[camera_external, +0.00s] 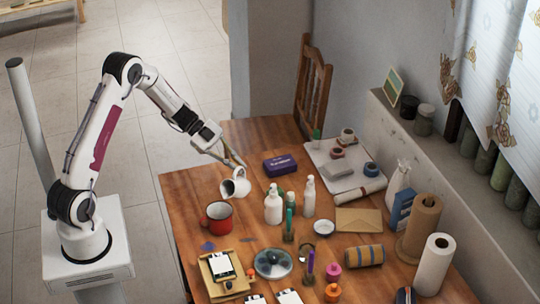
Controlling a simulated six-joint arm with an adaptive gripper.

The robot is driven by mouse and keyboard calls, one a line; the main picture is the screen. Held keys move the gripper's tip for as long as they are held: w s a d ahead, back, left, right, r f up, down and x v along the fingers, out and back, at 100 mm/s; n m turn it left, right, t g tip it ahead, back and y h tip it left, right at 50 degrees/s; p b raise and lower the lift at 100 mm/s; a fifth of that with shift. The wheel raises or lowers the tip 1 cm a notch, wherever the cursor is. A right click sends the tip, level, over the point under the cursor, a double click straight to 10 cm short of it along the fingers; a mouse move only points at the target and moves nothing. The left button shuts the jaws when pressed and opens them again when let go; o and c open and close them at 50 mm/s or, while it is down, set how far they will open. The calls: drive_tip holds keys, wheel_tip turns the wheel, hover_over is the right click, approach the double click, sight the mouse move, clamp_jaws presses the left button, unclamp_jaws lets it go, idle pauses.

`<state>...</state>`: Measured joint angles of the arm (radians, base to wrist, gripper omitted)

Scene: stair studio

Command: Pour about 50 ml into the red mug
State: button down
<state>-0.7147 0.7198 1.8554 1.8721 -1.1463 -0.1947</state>
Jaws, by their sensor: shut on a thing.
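My gripper (239,166) is shut on a white cup or jug (236,185). I hold it just above and to the right of the red mug, and it looks tilted, with its opening toward the mug. The contents of the white vessel and the level in the red mug cannot be made out. I cannot see any stream between them.
White bottles (273,207) stand close to the right of the mug. A purple box (280,165) lies behind them. A clipboard (223,271) and a round dark dish (273,263) lie in front. Paper rolls (434,264) stand at the right. Bare wood lies left of the held vessel.

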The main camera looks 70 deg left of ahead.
drive_tip(key=shift+s+d+m, duration=0.2)
drive_tip(key=shift+s+m, duration=0.1)
drive_tip(key=shift+m, duration=0.1)
drive_tip(key=shift+s+d+r+m+t+y+p, duration=0.2)
drive_tip(key=shift+s+r+m+t+y+p, duration=0.1)
drive_tip(key=shift+r+t+p, duration=0.25)
drive_tip(key=shift+s+d+r+p, duration=0.1)
drive_tip(key=shift+s+p, duration=0.05)
drive_tip(key=shift+p, duration=0.4)
idle(0.7)
drive_tip(key=shift+s+d+r+m+t+y+p, duration=0.15)
drive_tip(key=shift+s+d+r+m+t+p, duration=0.15)
drive_tip(key=shift+s+d+t+p, duration=0.25)
drive_tip(key=shift+s+d+r+m+t+y+p, duration=0.15)
drive_tip(key=shift+s+d+r+m+t+p, duration=0.15)
drive_tip(key=shift+s, duration=0.3)
idle(0.9)
drive_tip(key=shift+a+f, duration=0.1)
drive_tip(key=shift+w+a+f+n+g, duration=0.2)
drive_tip(key=shift+w+a+f+g, duration=0.15)
drive_tip(key=shift+w, duration=0.25)
drive_tip(key=shift+w+a+f+n+g, duration=0.25)
drive_tip(key=shift+w+a, duration=0.1)
drive_tip(key=shift+w, duration=0.2)
drive_tip(key=shift+w+a+f+n+g+h, duration=0.2)
drive_tip(key=shift+w+f+n+g+h, duration=0.1)
drive_tip(key=shift+w+f+n+h, duration=0.15)
drive_tip(key=shift+w+a+n+g+h, duration=0.3)
drive_tip(key=shift+w+n+g, duration=0.1)
drive_tip(key=shift+g, duration=0.1)
